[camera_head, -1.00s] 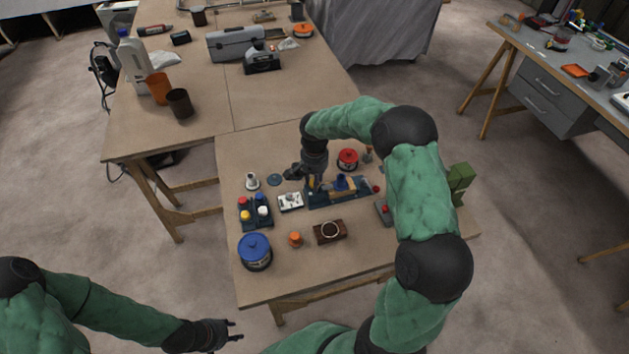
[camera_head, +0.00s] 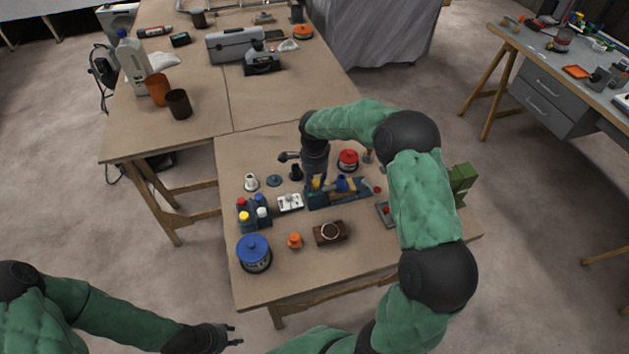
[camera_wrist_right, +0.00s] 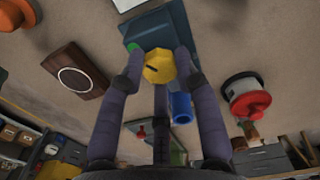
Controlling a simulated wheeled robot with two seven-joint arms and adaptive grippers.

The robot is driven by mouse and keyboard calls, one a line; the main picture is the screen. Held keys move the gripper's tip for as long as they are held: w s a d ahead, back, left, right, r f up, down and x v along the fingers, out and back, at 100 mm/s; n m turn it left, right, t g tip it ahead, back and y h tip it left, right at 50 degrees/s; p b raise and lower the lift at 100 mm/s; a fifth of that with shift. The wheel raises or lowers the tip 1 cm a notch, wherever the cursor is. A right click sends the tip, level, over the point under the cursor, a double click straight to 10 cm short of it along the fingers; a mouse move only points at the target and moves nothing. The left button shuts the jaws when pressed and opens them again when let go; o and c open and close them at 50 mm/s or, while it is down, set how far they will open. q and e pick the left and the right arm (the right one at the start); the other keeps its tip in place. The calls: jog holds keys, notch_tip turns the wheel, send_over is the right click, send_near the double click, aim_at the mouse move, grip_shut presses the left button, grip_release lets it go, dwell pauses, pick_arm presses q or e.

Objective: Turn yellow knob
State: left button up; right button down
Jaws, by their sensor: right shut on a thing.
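The yellow knob (camera_wrist_right: 158,66) is faceted with a dark slot mark, on a dark blue base (camera_wrist_right: 160,28). In the head view the base (camera_head: 350,201) lies on the near table. The knob (camera_head: 316,184) shows just below my right gripper (camera_head: 314,178). In the right wrist view the fingers of my right gripper (camera_wrist_right: 158,72) are closed around the knob, which sits between their tips. My left gripper (camera_head: 235,335) is open and empty, low in the head view, apart from the table.
A blue cylinder (camera_head: 341,183) stands on the base close to the knob. A red-topped container (camera_head: 348,159) is behind it. A white switch plate (camera_head: 290,202), a brown block with a ring (camera_head: 331,232) and a blue-lidded pot (camera_head: 254,252) stand nearby.

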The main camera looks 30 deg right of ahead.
aim_at(314, 183)
jog(key=shift+m, duration=0.3)
jog(key=c, duration=0.9)
grip_release()
jog(key=shift+r, duration=0.1)
notch_tip(314, 183, up, 12)
dwell(0.4)
